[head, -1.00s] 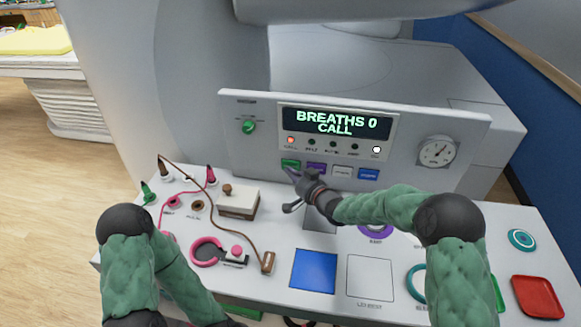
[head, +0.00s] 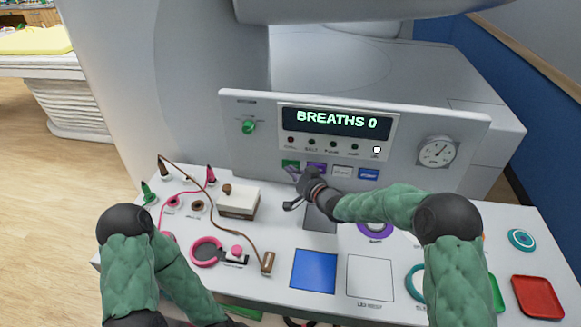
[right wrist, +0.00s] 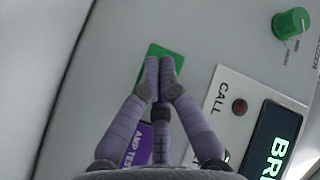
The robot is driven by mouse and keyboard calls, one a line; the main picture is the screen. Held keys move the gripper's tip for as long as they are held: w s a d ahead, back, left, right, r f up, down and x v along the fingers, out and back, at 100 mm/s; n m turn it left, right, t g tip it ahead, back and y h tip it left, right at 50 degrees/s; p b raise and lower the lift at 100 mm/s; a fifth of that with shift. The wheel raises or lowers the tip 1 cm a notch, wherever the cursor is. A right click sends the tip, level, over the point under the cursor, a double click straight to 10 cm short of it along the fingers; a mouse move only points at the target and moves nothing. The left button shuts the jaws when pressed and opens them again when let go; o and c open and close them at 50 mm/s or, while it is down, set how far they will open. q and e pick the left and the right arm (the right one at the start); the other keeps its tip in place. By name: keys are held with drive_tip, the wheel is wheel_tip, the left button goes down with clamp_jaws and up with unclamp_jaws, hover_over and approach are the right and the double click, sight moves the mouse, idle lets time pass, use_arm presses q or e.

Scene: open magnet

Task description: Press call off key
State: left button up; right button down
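A row of small keys sits below the display on the upright panel. The green key (head: 290,163) is at the left end, and in the right wrist view it (right wrist: 152,56) lies behind my fingertips. My right gripper (head: 297,173) is at this key. In the right wrist view its fingers (right wrist: 164,64) are together with nothing between them; the tips overlap the key, and I cannot tell whether they touch it. The display (head: 337,121) reads "BREATHS 0". The CALL lamp (right wrist: 240,106) is dark. My left arm comes in at lower left; its gripper is out of view.
Purple (head: 317,168), white (head: 342,171) and blue (head: 369,174) keys stand right of the green one. A green knob (head: 248,127) and a dial (head: 437,152) flank the display. A white box (head: 238,203), cords and coloured pads crowd the desk.

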drive_tip(key=shift+s+a, duration=0.15)
drive_tip(key=shift+s, duration=0.7)
drive_tip(key=shift+s+a+b, duration=0.2)
drive_tip(key=shift+s+a, duration=0.05)
drive_tip(key=shift+s, duration=1)
drive_tip(key=shift+s+a+b, duration=0.15)
drive_tip(key=shift+s+a, duration=0.1)
drive_tip(key=shift+s, duration=0.95)
